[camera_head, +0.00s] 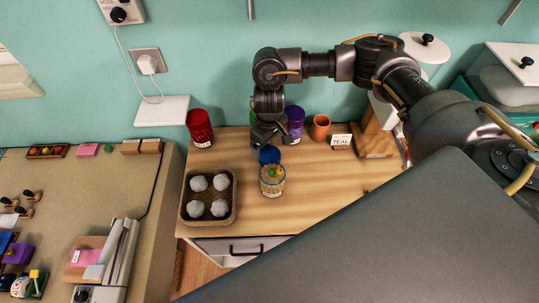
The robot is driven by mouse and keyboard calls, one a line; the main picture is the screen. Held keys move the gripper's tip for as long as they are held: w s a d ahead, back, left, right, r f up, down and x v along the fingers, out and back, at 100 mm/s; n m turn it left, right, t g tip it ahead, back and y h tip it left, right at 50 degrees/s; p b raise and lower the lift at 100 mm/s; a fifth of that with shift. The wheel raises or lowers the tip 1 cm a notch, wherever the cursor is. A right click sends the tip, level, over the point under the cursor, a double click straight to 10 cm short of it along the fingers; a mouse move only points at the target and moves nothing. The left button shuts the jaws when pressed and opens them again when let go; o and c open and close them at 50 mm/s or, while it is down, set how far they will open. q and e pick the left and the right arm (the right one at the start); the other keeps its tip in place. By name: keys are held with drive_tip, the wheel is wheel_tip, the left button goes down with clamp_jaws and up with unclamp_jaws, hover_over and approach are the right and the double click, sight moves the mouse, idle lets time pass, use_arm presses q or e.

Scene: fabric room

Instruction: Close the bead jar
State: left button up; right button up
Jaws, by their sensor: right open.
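The bead jar (272,183), a clear jar with colored beads showing at its open top, stands upright on the wooden cabinet top. A round blue piece (269,155), which looks like the jar's lid, is just behind the jar. My right gripper (267,142) points down right behind the blue piece, with its jaws open. I cannot tell whether the fingers touch the blue piece, or whether it rests on the wood. My left gripper is not in view.
A dark tray (233,207) with several grey balls is left of the jar. Behind stand a red container (200,128), a purple container (295,122), an orange cup (320,127) and a TEAL sign (341,141). The wood right of the jar is clear.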

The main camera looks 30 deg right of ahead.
sight(269, 154)
wheel_tip(269, 154, down, 5)
drive_tip(key=shift+w+d+f+b, duration=0.1)
drive_tip(key=shift+w+f+b, duration=0.05)
drive_tip(key=shift+b, duration=0.2)
drive_tip(key=c, duration=1)
drive_tip(key=shift+c, duration=0.2)
drive_tip(key=shift+w+r, duration=0.1)
drive_tip(key=shift+r, duration=0.5)
wheel_tip(269, 154, up, 17)
drive_tip(key=p, duration=0.1)
